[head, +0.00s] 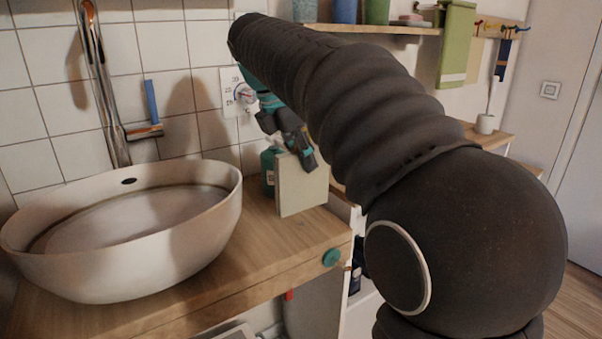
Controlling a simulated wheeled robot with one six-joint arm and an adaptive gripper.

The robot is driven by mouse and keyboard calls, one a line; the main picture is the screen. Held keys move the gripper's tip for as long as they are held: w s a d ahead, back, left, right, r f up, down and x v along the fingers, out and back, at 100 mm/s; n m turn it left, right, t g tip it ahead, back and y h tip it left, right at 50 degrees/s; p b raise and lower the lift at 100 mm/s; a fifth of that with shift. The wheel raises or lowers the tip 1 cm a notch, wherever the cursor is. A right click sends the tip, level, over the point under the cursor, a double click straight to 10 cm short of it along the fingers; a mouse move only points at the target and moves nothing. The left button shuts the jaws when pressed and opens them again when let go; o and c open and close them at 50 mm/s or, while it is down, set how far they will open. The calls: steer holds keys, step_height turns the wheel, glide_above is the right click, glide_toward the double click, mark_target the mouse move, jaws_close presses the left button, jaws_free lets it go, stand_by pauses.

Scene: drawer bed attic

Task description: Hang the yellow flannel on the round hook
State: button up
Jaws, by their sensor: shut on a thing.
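My gripper (304,156), teal and black, points down over the wooden counter right of the basin. It is shut on the top of a flat, pale yellowish-beige cloth, which looks like the yellow flannel (303,190). The flannel hangs upright like a panel, its lower edge close to the counter; I cannot tell whether it touches. A wooden rail with small coloured hooks (497,28) is on the wall at the upper right. The hooks are too small to tell which is round. My arm crosses in front of much of the scene.
A white oval basin (190,235) stands on the counter (235,270) at left, near a tall tap (100,80). A teal bottle (268,170) is just behind the flannel. A green towel (457,45) hangs near a shelf (385,29). A dark blue strip (502,62) hangs at the rail.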

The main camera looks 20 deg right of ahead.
mark_target(301, 174)
steer(key=shift+f, duration=1.85)
steer(key=shift+f, duration=0.15)
steer(key=o, duration=0.8)
steer(key=shift+a, duration=0.1)
steer(key=v, duration=1.3)
steer(key=shift+s+a, duration=0.2)
steer(key=shift+a, duration=0.25)
